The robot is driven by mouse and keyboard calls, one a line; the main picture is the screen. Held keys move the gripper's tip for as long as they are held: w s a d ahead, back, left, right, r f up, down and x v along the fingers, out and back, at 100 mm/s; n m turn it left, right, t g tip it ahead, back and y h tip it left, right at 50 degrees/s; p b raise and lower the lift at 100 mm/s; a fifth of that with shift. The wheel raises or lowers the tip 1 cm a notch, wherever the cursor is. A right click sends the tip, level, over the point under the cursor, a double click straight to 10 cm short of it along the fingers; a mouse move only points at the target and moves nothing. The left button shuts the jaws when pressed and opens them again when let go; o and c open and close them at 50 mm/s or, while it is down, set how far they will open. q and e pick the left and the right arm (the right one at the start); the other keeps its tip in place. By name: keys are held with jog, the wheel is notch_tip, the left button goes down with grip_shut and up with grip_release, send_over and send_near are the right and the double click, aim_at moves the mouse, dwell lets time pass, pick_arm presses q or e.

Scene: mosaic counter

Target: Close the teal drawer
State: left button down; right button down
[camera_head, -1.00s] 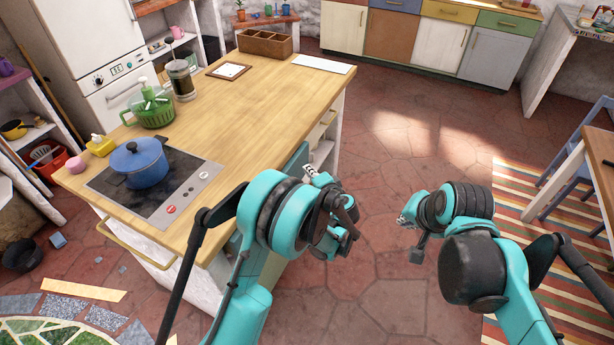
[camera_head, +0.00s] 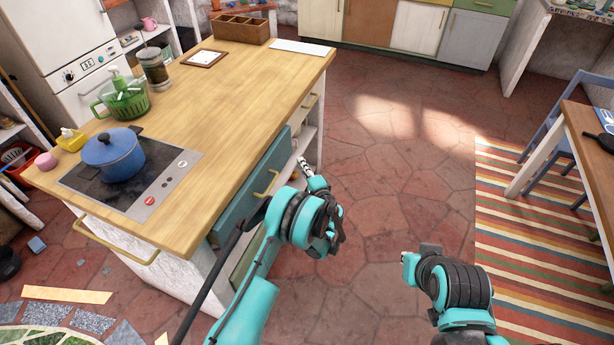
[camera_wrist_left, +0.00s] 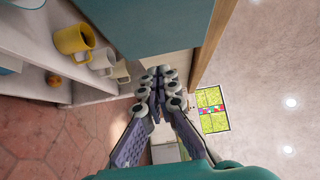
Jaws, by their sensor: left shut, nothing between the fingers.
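The teal drawer (camera_head: 240,195) is in the right side of the wooden-topped counter, with a gold handle (camera_head: 267,184). Its front stands out a little past the counter edge, so it looks partly open. In the left wrist view a teal panel (camera_wrist_left: 150,25), seemingly the drawer front, fills the top middle. My left gripper (camera_head: 304,164) is shut and empty, off the drawer's far end and apart from it in the head view. Its fingertips (camera_wrist_left: 158,78) are together just below the panel in the wrist view. My right arm is at lower right; its fingers cannot be made out.
Open counter shelves hold a yellow mug (camera_wrist_left: 73,40) and paler cups. A blue pot (camera_head: 113,155) stands on the hob (camera_head: 150,185). The red tile floor (camera_head: 385,190) right of the counter is clear up to the striped rug (camera_head: 510,215).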

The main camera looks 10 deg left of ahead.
aim_at(281, 159)
pick_arm(q)
jog(key=w+a, duration=0.1)
jog(key=w+a+b, duration=0.1)
jog(key=a, duration=0.1)
jog(key=w+a, duration=0.1)
jog(key=a, duration=0.1)
jog(key=shift+b, duration=0.4)
jog(key=a, duration=0.2)
jog(key=w+a, duration=0.1)
jog(key=a, duration=0.1)
jog(key=shift+a, duration=0.35)
jog(key=shift+a+r, duration=0.1)
